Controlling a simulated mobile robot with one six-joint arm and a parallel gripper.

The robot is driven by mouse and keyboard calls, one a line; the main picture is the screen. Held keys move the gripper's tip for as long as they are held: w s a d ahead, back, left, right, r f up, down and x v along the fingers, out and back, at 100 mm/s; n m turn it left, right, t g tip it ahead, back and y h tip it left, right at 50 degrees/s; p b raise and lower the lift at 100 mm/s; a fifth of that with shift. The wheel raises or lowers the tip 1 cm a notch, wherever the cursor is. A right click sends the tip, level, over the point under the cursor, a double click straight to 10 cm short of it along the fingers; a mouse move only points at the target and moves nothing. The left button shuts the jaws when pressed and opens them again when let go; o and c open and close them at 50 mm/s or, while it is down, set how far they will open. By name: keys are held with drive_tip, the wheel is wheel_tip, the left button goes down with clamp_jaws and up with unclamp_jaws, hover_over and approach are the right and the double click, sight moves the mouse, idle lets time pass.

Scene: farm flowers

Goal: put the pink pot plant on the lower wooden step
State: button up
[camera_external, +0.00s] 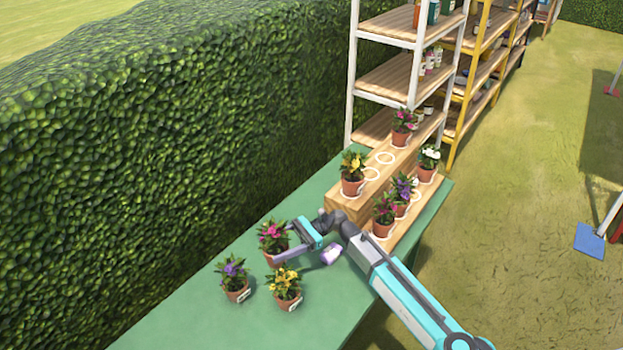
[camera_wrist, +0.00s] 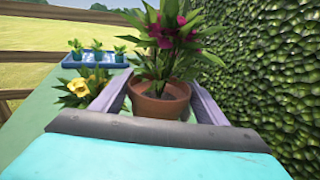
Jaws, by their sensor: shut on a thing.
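A pink pot plant (camera_external: 272,238) in a terracotta pot is at the left part of the green table. My gripper (camera_external: 277,250) is shut on its pot. In the wrist view the pink pot plant (camera_wrist: 160,95) stands upright between the two fingers of my gripper (camera_wrist: 160,100). Whether the pot touches the table is hard to tell. The lower wooden step (camera_external: 408,218) is at the right side of the table and carries pink, purple and white plants. Another pink plant (camera_external: 384,213) stands at its near end.
The upper wooden step (camera_external: 347,200) holds a yellow plant and a pink plant, with white rings between them. A purple plant (camera_external: 235,277) and a yellow plant (camera_external: 286,287) stand on the table near my gripper. A hedge (camera_external: 150,150) borders the table's left side. White shelves (camera_external: 390,75) stand behind.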

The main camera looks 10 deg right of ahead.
sight(286, 249)
drive_tip(key=shift+f+b, duration=0.35)
drive_tip(key=shift+f, duration=2.65)
drive_tip(key=shift+f+b, duration=0.3)
drive_tip(key=shift+f, duration=1.55)
drive_tip(key=shift+f, duration=0.2)
drive_tip(key=o, duration=1.3)
drive_tip(key=shift+c, duration=0.2)
drive_tip(key=shift+r, duration=0.15)
drive_tip(key=v, duration=0.5)
drive_tip(key=shift+d+r, duration=0.1)
drive_tip(key=shift+r, duration=0.25)
drive_tip(key=shift+r+p, duration=0.65)
drive_tip(key=shift+r, duration=2.5)
